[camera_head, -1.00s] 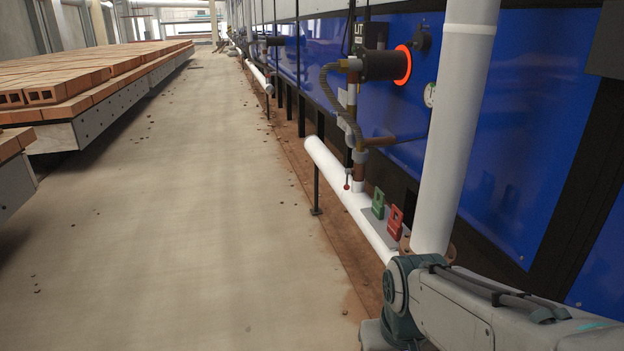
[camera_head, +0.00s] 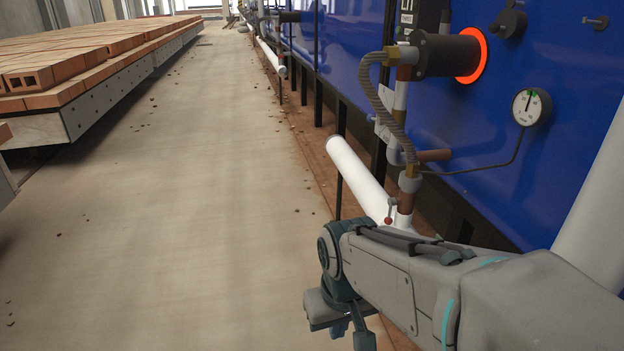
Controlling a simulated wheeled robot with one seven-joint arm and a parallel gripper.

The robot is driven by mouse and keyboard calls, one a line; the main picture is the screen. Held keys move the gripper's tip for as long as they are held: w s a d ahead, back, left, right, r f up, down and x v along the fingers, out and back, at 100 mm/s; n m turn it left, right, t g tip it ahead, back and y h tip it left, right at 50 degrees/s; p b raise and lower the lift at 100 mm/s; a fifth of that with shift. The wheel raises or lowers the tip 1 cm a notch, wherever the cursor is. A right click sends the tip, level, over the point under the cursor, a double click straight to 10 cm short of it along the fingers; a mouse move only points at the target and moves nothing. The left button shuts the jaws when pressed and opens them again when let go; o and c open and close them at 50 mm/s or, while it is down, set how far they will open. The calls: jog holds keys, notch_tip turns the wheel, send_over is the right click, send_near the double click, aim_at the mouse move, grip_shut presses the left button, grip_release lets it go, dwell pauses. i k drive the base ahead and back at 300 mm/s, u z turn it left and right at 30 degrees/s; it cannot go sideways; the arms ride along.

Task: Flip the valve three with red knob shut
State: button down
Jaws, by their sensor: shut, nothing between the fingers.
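The valve with the small red knob (camera_head: 388,220) sits at the foot of the vertical pipe, by the white horizontal pipe (camera_head: 357,178). Its short lever stands roughly upright with the red knob at the lower end, just above my forearm. My gripper (camera_head: 352,332) is at the bottom edge of the view, left of and below the valve, apart from it, pointing down. It is shut and empty, and its tips are partly cut off by the frame. My arm hides the pipe section right of the knob.
A black burner with a glowing orange ring (camera_head: 473,55) and a gauge (camera_head: 531,107) are on the blue kiln wall (camera_head: 490,180). A thick white upright pipe (camera_head: 597,200) stands at right. Brick-laden cars (camera_head: 70,90) line the left.

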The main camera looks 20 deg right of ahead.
aim_at(391, 202)
jog(key=z, duration=0.1)
jog(key=i, duration=1.25)
jog(key=z, duration=0.15)
